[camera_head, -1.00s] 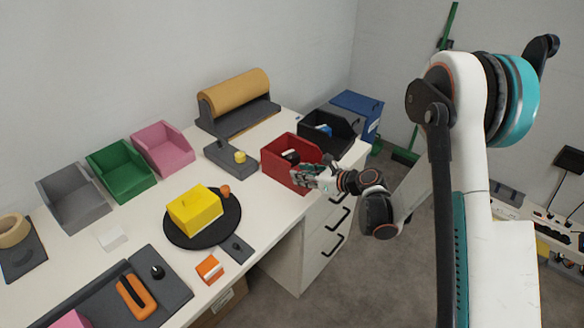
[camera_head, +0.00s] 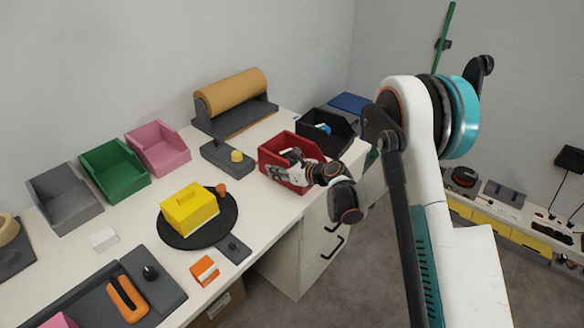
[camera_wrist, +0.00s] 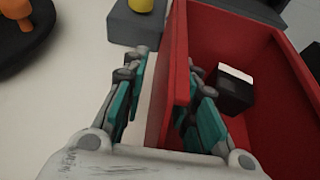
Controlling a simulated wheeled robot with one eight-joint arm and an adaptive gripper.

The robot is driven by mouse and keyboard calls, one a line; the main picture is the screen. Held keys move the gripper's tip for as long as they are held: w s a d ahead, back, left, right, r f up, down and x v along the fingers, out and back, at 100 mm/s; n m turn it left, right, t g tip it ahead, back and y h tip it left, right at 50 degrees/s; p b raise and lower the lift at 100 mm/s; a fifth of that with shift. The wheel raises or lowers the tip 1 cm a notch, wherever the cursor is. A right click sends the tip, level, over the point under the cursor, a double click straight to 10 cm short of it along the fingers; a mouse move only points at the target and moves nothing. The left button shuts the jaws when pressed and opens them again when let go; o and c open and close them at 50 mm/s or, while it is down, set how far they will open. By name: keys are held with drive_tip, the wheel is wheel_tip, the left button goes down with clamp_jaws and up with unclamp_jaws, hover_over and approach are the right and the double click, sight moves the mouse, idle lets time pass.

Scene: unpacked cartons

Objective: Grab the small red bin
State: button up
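The small red bin (camera_head: 268,156) stands on the white desk near its right end. In the wrist view the red bin (camera_wrist: 262,52) fills the right side, and a black and white object (camera_wrist: 235,88) lies inside it. My gripper (camera_head: 285,168) is at the bin's near side in the head view. In the wrist view my gripper (camera_wrist: 170,72) is open and straddles one bin wall, with one finger outside and the other inside. A pale gap shows between the outer finger and the wall. Whether the inner finger touches the wall is unclear.
A black bin (camera_head: 330,131) stands right behind the red bin. A grey block with a yellow knob (camera_head: 237,156) is to the left. A round black plate (camera_head: 226,226) carries a yellow box (camera_head: 190,208). The desk's front edge is close to my gripper.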

clamp_jaws()
drive_tip(key=shift+r, duration=0.15)
